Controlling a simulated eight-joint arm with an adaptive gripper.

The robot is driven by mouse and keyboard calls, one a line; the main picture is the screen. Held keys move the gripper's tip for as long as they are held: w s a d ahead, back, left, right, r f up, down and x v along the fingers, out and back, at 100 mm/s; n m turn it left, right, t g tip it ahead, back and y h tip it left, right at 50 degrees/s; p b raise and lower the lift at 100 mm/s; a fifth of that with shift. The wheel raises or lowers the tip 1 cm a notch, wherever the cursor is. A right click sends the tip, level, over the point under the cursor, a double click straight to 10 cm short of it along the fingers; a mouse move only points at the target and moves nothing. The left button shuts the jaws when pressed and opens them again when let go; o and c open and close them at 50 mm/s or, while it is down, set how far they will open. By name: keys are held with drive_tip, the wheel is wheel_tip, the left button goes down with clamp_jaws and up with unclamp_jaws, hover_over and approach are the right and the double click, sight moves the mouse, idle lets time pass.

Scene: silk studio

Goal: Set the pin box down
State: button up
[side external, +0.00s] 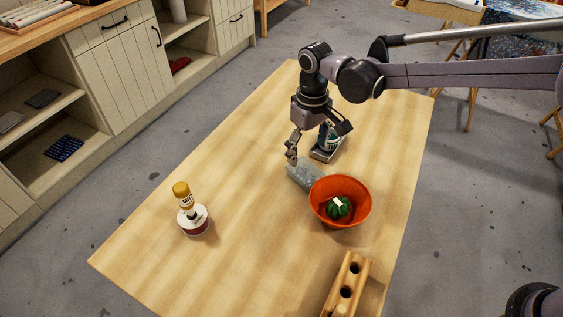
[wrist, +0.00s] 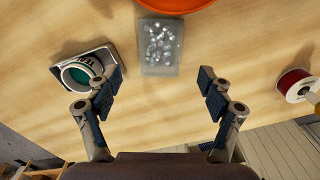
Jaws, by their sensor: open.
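The pin box (side external: 303,175) is a flat, clear-grey box lying on the wooden table, right beside an orange bowl. It also shows in the wrist view (wrist: 160,48), with many pale pins inside; its far end meets or lies under the bowl's rim, I cannot tell which. My gripper (side external: 314,150) is above the table beside the box. In the wrist view my gripper (wrist: 161,88) has its fingers wide apart, nothing between the tips, and the box lies beyond them.
The orange bowl (side external: 322,212) holds a green thing. A grey tray (wrist: 108,50) with a teal-topped jar (wrist: 82,74) stands close to my gripper. A holed wooden block (side external: 358,268) is at front.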

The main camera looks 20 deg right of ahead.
drive_tip(key=s+d+r+m+t, duration=0.1)
drive_tip(key=s+d+r+t, duration=0.1)
drive_tip(key=s+d+r, duration=0.35)
drive_tip(key=s+d+r+m+t, duration=0.1)
drive_tip(key=s+d+r, duration=0.1)
drive_tip(key=d+r, duration=0.65)
drive_tip(key=s+d+f+m+t, duration=0.2)
drive_tip(key=s+d+f+t, duration=0.1)
drive_tip(key=s+d, duration=0.8)
drive_tip(key=shift+s+f+t, duration=0.35)
drive_tip(key=shift+s+t, duration=0.05)
drive_tip(key=shift+s, duration=0.3)
drive_tip(key=shift+o, duration=0.6)
drive_tip(key=shift+s+d+f+m, duration=0.15)
drive_tip(key=shift+s+f+m, duration=0.1)
drive_tip(key=shift+m, duration=0.05)
drive_tip(key=o, duration=0.3)
drive_tip(key=shift+s+d+f, duration=0.1)
drive_tip(key=shift+s, duration=0.05)
